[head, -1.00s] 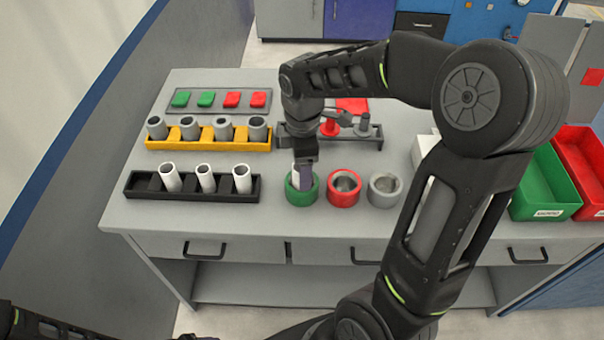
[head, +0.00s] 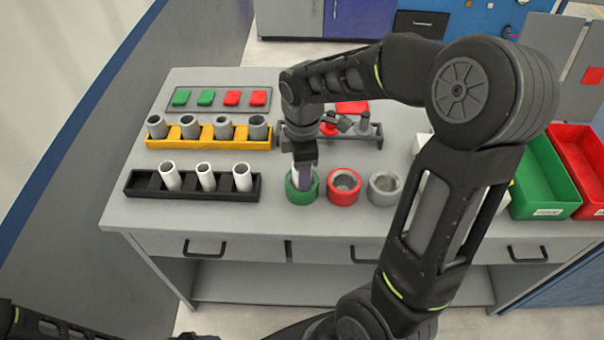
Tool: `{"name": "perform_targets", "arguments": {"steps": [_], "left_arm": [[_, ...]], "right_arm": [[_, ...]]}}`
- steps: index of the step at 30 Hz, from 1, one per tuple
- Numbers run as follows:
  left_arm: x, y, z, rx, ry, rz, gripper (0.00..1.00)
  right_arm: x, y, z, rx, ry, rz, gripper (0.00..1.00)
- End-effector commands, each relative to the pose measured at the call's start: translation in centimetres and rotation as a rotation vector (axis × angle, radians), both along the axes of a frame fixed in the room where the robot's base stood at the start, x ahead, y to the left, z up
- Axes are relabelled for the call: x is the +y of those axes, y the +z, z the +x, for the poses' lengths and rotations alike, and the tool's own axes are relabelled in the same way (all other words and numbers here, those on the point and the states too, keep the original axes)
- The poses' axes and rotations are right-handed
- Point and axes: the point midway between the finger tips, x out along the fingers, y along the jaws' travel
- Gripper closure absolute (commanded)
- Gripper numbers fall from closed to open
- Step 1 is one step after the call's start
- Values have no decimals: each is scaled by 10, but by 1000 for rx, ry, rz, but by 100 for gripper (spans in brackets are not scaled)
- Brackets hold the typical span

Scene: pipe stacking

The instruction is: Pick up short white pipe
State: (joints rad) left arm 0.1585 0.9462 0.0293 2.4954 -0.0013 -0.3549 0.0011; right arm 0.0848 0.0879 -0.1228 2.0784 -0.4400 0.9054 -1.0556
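Three short white pipes stand in the black rack (head: 220,196) at the left front of the table: a left one (head: 171,178), a middle one (head: 206,178) and a right one (head: 242,178). The rack's leftmost slot is empty. My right gripper (head: 302,180) points down at the green ring (head: 292,196), to the right of the rack. A pale part shows between the gripper body and the ring; I cannot tell whether it is a pipe or only fingers. The finger opening is hidden. My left arm shows at the bottom left edge, with its gripper out of view.
A yellow rack (head: 205,144) with several grey pipes stands behind the black one. A red ring (head: 344,188) and a grey ring (head: 385,189) stand right of the green one. Green (head: 548,212) and red (head: 590,215) bins are at the right.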

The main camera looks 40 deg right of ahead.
Motion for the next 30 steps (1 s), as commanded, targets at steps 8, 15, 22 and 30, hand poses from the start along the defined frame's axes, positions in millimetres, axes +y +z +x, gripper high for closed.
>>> {"name": "perform_targets", "arguments": {"steps": [8,15,22,30], "left_arm": [[0,0,0,0,0,0,34],[0,0,0,0,0,0,34],[0,0,0,0,0,0,34],[0,-1,0,0,0,0,34]], "right_arm": [[0,0,0,0,0,0,75],[0,0,0,0,0,0,95],[0,0,0,0,0,0,100],[0,19,1,-3,-1,0,100]]}}
